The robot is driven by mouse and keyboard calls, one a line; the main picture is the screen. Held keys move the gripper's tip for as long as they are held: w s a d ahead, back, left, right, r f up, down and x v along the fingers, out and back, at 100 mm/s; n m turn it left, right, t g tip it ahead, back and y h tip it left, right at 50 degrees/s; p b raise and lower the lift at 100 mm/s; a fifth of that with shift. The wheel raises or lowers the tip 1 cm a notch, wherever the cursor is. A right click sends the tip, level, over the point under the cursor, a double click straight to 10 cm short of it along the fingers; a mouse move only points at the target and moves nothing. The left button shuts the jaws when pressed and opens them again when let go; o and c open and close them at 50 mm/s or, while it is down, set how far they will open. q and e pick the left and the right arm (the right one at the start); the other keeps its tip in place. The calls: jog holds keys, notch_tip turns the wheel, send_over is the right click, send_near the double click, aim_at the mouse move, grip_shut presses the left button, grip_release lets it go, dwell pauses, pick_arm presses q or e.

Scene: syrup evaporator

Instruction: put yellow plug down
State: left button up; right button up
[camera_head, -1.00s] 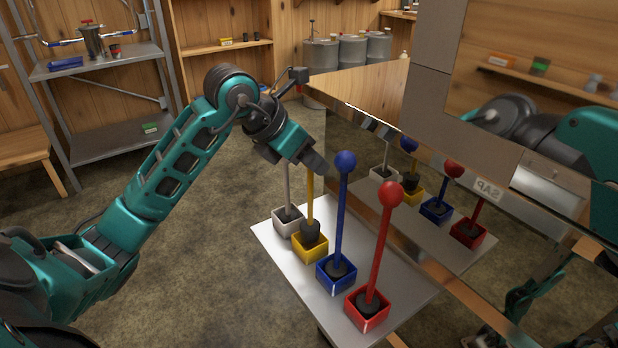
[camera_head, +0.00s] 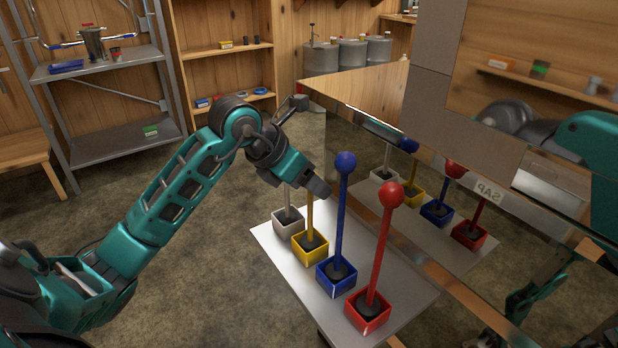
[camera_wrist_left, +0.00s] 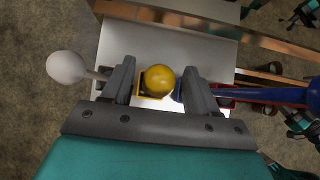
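The yellow plug has a black base, a yellow rod (camera_head: 310,215) and a yellow ball top (camera_wrist_left: 159,80). In the head view its black base sits in the yellow square box (camera_head: 316,256), with the rod upright. My left gripper (camera_head: 320,190) is at the rod's top and hides the ball there. In the left wrist view the ball lies between the two fingers of my left gripper (camera_wrist_left: 158,85), with a gap on each side, so the gripper looks open around it. My right gripper is not in view.
A white plug's box (camera_head: 287,222) stands behind the yellow one. A blue plug (camera_head: 341,215) and a red plug (camera_head: 379,255) stand in front of it, all on a metal shelf (camera_head: 288,276). A shiny, mirror-like metal tank (camera_head: 375,90) rises close on the right.

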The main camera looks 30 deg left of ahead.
pick_arm(q)
jog(key=shift+r, duration=0.25)
jog(key=v, duration=1.2)
jog(key=shift+d+f, duration=0.1)
jog(key=shift+f, duration=0.05)
